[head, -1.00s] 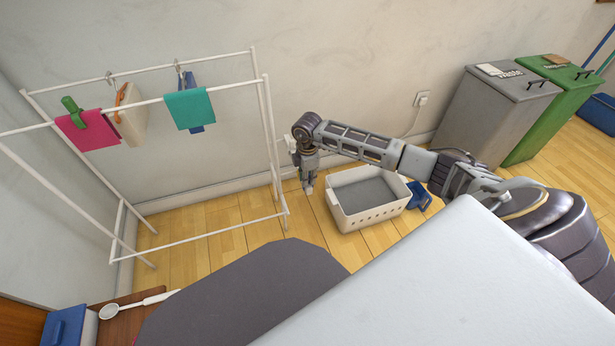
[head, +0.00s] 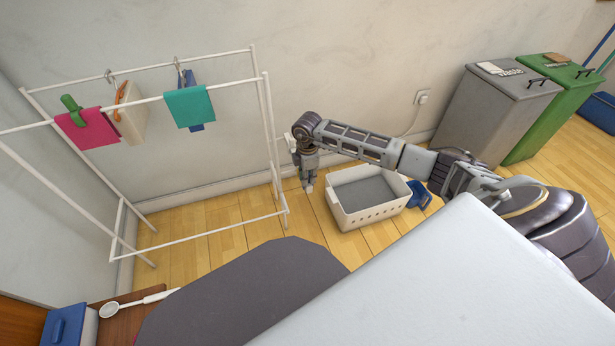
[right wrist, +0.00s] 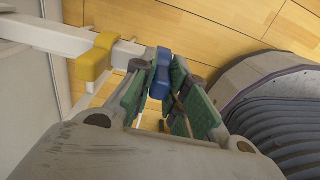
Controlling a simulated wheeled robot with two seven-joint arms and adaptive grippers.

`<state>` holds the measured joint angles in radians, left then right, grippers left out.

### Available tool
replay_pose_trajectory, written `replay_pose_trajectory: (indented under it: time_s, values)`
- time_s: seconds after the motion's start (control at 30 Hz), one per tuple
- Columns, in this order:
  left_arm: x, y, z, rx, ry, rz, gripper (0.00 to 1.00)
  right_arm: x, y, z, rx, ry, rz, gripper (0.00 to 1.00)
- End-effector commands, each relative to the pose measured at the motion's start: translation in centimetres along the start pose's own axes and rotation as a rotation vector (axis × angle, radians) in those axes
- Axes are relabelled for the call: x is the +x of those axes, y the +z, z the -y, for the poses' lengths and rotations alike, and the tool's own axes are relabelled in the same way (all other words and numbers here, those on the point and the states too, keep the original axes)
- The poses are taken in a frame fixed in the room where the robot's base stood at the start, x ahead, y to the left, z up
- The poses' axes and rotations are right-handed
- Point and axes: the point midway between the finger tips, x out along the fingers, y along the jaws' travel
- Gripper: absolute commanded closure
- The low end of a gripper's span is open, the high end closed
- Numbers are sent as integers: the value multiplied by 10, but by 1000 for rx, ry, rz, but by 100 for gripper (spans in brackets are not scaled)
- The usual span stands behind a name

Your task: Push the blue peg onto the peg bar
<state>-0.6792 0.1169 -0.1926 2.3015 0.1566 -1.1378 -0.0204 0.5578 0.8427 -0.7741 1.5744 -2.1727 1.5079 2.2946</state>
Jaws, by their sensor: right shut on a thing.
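In the right wrist view the blue peg (right wrist: 161,74) is between the fingertips of my right gripper (right wrist: 160,84), which is shut on it. The white peg bar (right wrist: 45,33) comes in from the left and its end lies close to the blue peg. I cannot tell whether the peg is around the bar or just beside it. A yellow peg (right wrist: 96,58) sits on the bar farther left. In the head view my right gripper (head: 307,181) hangs just right of the white drying rack (head: 269,130); the blue peg cannot be made out there. My left gripper is not in view.
Cloths, including a pink one (head: 86,131) and a teal one (head: 190,107), hang on the rack. A white basket (head: 372,216) stands on the floor right of my gripper. Grey (head: 483,125) and green (head: 543,120) bins stand farther right along the wall.

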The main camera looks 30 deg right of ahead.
Motion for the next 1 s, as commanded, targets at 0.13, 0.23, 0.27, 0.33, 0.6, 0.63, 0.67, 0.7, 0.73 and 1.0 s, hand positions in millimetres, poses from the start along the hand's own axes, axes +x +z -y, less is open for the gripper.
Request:
replay_pose_trajectory:
  time_s: [0.13,0.23,0.27,0.33,0.6,0.63,0.67,0.7,0.73,1.0]
  values:
    - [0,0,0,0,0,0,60,1,0,0,0,0,0,100]
    - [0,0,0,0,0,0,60,2,0,0,0,0,0,100]
    - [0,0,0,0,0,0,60,2,0,0,0,0,0,100]
    - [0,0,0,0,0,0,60,2,0,0,0,0,0,77]
    - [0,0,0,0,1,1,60,2,0,0,0,0,0,60]
    - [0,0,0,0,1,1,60,2,0,0,0,0,0,60]
    - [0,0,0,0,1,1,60,2,0,0,0,0,0,60]
    - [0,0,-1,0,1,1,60,2,0,0,0,0,0,60]
    - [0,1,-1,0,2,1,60,2,0,0,0,0,0,60]
    - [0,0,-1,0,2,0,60,-7,0,0,0,1,0,60]
